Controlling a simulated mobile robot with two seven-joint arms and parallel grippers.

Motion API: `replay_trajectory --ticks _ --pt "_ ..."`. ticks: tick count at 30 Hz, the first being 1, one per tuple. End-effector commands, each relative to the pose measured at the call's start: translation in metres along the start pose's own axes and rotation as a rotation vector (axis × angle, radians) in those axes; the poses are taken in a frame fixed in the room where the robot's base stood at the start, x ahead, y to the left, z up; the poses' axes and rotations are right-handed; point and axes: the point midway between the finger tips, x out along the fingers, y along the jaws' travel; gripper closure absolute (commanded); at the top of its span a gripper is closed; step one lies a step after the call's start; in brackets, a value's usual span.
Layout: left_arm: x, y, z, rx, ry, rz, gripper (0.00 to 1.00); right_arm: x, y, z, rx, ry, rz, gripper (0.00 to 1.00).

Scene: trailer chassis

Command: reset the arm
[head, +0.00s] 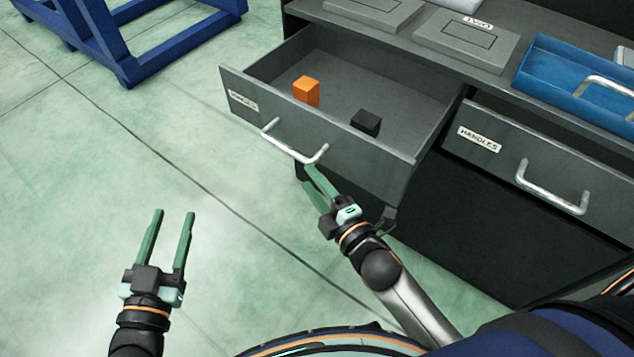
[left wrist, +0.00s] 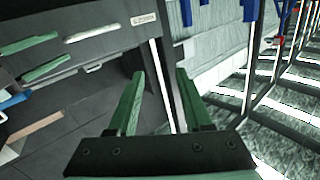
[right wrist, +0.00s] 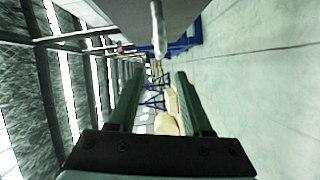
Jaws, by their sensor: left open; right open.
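My left gripper (head: 174,212) is open and empty over the bare floor, left of the cabinet; its fingers also show in the left wrist view (left wrist: 158,74). My right gripper (head: 306,174) is open, with its fingertips just below the metal handle (head: 293,145) of the pulled-out left drawer (head: 240,90). In the right wrist view, the handle (right wrist: 158,30) lies beyond the open fingers (right wrist: 157,72), and nothing is between them. I cannot tell whether a fingertip touches the handle. An orange block (head: 306,92) and a black block (head: 366,122) lie in the drawer.
A drawer labelled HANDLES (head: 500,150) is at the right, its handle (head: 552,188) facing out. A blue tray (head: 570,85) and grey plates (head: 468,38) sit on the cabinet top. A blue metal frame (head: 130,60) stands at the upper left. The floor at left is clear.

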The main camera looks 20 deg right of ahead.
Motion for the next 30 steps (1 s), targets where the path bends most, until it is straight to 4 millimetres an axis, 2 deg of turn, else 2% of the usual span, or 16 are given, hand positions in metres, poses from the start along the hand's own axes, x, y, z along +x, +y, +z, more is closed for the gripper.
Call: replay_trajectory --ticks 6,23,26,30 --pt "-0.001 0.002 0.011 -0.014 -0.045 0.002 0.50 -0.013 0.000 0.000 0.000 -0.001 -0.001 0.50" --pt "-0.001 0.002 0.012 -0.014 -0.047 0.002 0.50 -0.013 0.000 0.000 0.007 -0.001 0.000 0.50" --pt "-0.001 0.002 0.012 -0.014 -0.046 0.002 0.50 -0.018 0.004 0.003 0.084 -0.004 0.001 0.50" --pt "-0.001 0.002 0.012 -0.014 -0.046 0.002 0.50 -0.035 0.015 0.008 0.393 -0.012 0.002 0.50"
